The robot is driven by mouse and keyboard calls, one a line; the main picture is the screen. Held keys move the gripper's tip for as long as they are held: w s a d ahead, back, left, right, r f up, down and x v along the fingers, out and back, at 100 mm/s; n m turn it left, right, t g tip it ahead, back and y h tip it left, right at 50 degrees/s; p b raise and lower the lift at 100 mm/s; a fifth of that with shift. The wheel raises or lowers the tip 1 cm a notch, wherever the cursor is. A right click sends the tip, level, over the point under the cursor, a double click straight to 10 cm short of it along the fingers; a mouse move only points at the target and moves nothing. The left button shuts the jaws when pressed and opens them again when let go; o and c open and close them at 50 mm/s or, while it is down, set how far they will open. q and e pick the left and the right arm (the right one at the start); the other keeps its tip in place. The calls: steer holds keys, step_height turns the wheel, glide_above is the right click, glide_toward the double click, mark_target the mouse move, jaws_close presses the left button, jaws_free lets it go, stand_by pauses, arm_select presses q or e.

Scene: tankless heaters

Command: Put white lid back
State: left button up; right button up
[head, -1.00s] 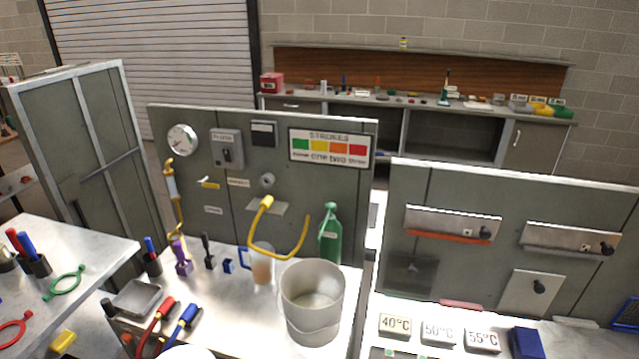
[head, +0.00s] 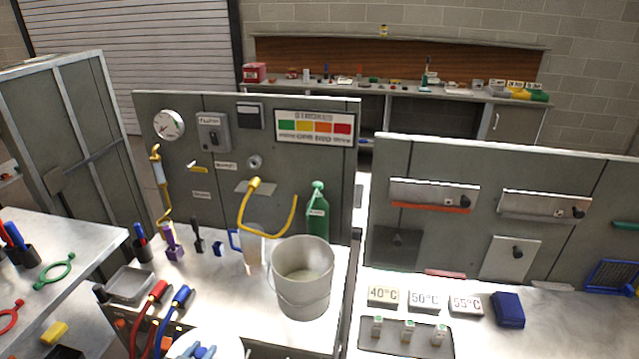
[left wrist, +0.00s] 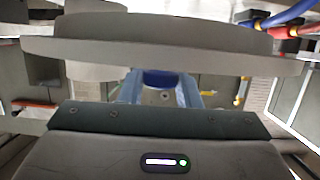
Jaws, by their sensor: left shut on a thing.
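The white lid (head: 222,339) shows at the bottom edge of the head view, partly cut off. My left gripper (head: 200,352), with blue fingers, is at the lid and shut on it. In the left wrist view the lid (left wrist: 160,50) is a wide pale disc across the upper part, with the blue gripper fingers (left wrist: 162,82) just below it. The open grey bucket (head: 302,278) stands upright on the bench, beyond and to the right of the lid. My right gripper is in neither view.
Red and blue cable clamps (head: 158,292) rise left of the lid. A grey tray (head: 130,284) lies farther left. Temperature blocks (head: 424,300) and a dark tray (head: 395,337) are right.

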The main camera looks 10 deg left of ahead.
arm_select(q)
steer(key=w+d+r+b, duration=0.2)
steer(key=w+d+r, duration=0.1)
steer(key=d+r, duration=0.3)
steer(key=w+d+r+n+y+b, duration=0.1)
steer(key=w+d+r+b, duration=0.1)
steer(key=d+r, duration=0.4)
step_height(320, 180, up, 3)
steer(key=shift+w+d+r+y+b, duration=0.2)
steer(key=shift+w+d+y+b, duration=0.15)
steer(key=shift+w+b, duration=0.1)
